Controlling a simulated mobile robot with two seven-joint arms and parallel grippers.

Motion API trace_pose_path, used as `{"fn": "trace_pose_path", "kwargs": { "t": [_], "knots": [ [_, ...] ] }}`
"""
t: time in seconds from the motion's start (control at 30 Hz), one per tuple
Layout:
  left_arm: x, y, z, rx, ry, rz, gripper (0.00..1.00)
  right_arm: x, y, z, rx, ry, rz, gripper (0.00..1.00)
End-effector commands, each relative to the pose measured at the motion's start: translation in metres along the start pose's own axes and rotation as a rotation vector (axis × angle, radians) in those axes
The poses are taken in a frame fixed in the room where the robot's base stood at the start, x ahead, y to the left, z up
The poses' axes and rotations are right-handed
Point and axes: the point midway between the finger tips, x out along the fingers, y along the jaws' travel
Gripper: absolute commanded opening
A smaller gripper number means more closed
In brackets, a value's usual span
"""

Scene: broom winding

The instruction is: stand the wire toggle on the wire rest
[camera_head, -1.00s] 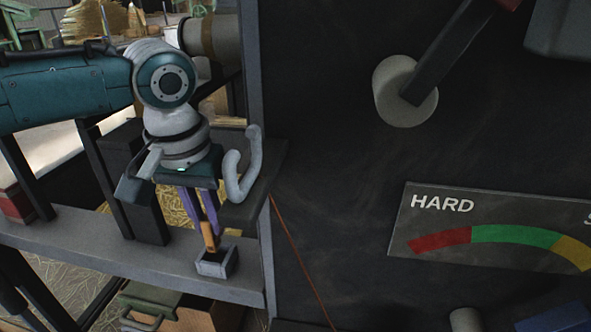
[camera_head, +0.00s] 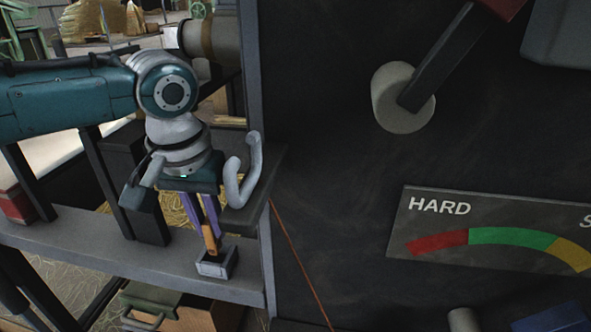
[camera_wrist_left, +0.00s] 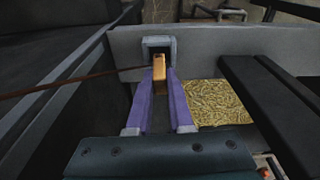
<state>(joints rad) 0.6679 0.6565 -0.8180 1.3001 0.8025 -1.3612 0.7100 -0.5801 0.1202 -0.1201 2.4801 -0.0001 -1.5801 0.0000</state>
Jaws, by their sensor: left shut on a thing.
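The wire toggle (camera_head: 210,241) is a small orange-brown wooden piece held between the purple fingers of my left gripper (camera_head: 208,222). The wire rest (camera_head: 216,265) is a small grey square-rimmed box with a dark opening, on the grey shelf. The toggle is roughly upright, its lower end at the rest's opening; I cannot tell whether it touches the bottom. In the left wrist view the toggle (camera_wrist_left: 159,68) overlaps the near edge of the rest (camera_wrist_left: 158,42), and a thin brown wire (camera_wrist_left: 80,82) runs from it to the left. My right gripper is not in view.
A pale curved hook (camera_head: 240,175) stands just right of my left gripper, near the dark panel. Dark posts (camera_head: 150,200) rise from the grey shelf (camera_head: 90,243) on the left. An orange wire (camera_head: 300,260) hangs across the panel, left of the HARD gauge (camera_head: 480,230).

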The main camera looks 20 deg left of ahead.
Motion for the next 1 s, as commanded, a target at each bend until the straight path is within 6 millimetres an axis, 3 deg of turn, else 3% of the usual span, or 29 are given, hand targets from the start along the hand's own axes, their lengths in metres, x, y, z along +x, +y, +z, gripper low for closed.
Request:
{"fn": "trace_pose_path", "kwargs": {
  "t": [1.0],
  "knots": [
    [-0.0002, 0.0, 0.0003, 0.0, -0.001, 0.0, 0.0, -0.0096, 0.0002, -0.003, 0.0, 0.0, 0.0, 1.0]
  ]
}}
